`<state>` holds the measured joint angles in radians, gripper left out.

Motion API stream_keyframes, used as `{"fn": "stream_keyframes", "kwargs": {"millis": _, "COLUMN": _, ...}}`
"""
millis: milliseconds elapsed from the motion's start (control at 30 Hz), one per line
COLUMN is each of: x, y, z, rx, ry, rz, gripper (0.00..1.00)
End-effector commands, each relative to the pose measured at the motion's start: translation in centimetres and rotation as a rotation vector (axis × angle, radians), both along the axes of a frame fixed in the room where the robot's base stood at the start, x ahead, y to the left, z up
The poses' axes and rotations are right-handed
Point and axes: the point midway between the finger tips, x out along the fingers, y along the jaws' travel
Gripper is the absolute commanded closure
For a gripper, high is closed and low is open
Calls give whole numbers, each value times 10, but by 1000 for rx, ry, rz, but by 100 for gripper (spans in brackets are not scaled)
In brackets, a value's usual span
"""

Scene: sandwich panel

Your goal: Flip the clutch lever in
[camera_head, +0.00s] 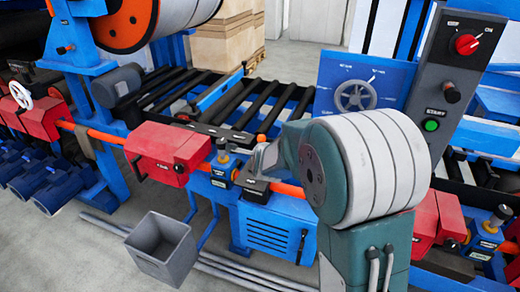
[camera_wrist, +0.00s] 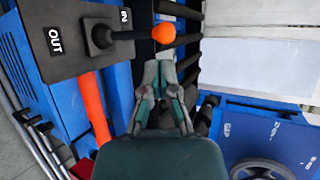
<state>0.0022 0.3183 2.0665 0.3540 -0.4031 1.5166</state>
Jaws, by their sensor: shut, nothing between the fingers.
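The clutch lever (camera_wrist: 125,35) has a black pivot, a dark shaft and an orange knob (camera_wrist: 163,33). In the wrist view it leans right, toward the side of its dark plate (camera_wrist: 75,62) marked IN; OUT is marked at the left. My gripper (camera_wrist: 160,66) is shut and empty, its fingertips just below the orange knob in the picture. I cannot tell whether they touch it. In the head view my gripper (camera_head: 260,158) is near the dark plate (camera_head: 253,184) on the blue machine, and my arm hides part of that area.
An orange bar (camera_wrist: 93,108) runs from the plate. A red housing (camera_head: 168,153) is left of the plate, and a blue panel with a handwheel (camera_head: 356,96) stands behind. A control post (camera_head: 447,75) is at right. A grey bin (camera_head: 160,247) stands on the floor.

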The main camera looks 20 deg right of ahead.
Motion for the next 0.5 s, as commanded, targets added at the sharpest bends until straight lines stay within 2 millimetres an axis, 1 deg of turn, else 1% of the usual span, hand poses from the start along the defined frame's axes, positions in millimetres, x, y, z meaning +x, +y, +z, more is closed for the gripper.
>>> {"fn": "stream_keyframes", "kwargs": {"millis": 500, "x": -57, "y": 7, "z": 39, "rx": -1, "ry": -3, "rz": 1, "gripper": 100}}
